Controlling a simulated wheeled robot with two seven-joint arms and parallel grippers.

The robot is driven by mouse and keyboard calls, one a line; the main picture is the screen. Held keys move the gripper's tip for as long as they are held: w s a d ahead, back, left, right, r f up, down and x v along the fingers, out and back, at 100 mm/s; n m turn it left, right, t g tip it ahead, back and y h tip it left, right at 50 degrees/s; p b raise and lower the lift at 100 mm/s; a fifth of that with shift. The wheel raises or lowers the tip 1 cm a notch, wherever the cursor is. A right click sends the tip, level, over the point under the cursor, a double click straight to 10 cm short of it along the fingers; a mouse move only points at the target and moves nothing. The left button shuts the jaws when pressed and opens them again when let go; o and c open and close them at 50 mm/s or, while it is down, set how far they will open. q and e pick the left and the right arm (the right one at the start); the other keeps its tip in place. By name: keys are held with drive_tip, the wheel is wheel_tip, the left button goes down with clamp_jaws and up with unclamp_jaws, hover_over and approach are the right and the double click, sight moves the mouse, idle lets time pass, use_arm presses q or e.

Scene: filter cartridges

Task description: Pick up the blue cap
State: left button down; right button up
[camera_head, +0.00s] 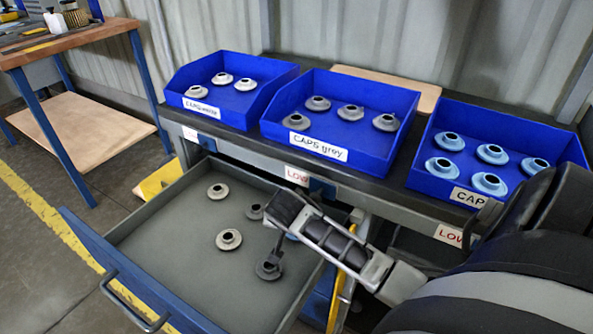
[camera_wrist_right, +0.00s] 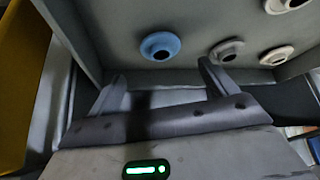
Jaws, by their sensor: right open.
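A light blue cap (camera_wrist_right: 160,46) lies on the floor of the open grey drawer (camera_head: 165,250), near a wall in the right wrist view. In the head view only a sliver of it (camera_head: 291,237) shows behind my right gripper (camera_head: 279,232). In the right wrist view my right gripper (camera_wrist_right: 160,76) is open and empty. Its two fingers point toward the drawer, with the blue cap beyond and between them, apart from both. My left gripper is not in view.
The drawer also holds white caps (camera_head: 228,239) and grey caps (camera_head: 268,270). Behind it, blue bins of white (camera_head: 225,118), grey (camera_head: 375,155) and light blue caps (camera_head: 437,185) stand on the bench. A wooden table (camera_head: 75,42) is at left. The drawer's left part is clear.

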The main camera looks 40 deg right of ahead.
drive_tip(key=shift+b+x, duration=0.3)
drive_tip(key=shift+x, duration=0.8)
drive_tip(key=x, duration=0.2)
drive_tip(key=b+x, duration=0.1)
drive_tip(key=shift+w+f, duration=0.1)
drive_tip(key=shift+f, duration=0.35)
drive_tip(key=shift+w+d+f+b, duration=0.15)
drive_tip(key=shift+f+b, duration=0.1)
drive_tip(key=shift+b, duration=0.05)
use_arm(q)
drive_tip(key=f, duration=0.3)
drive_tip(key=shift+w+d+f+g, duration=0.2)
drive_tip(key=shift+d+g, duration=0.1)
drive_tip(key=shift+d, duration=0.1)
use_arm(e)
drive_tip(key=c, duration=1.1)
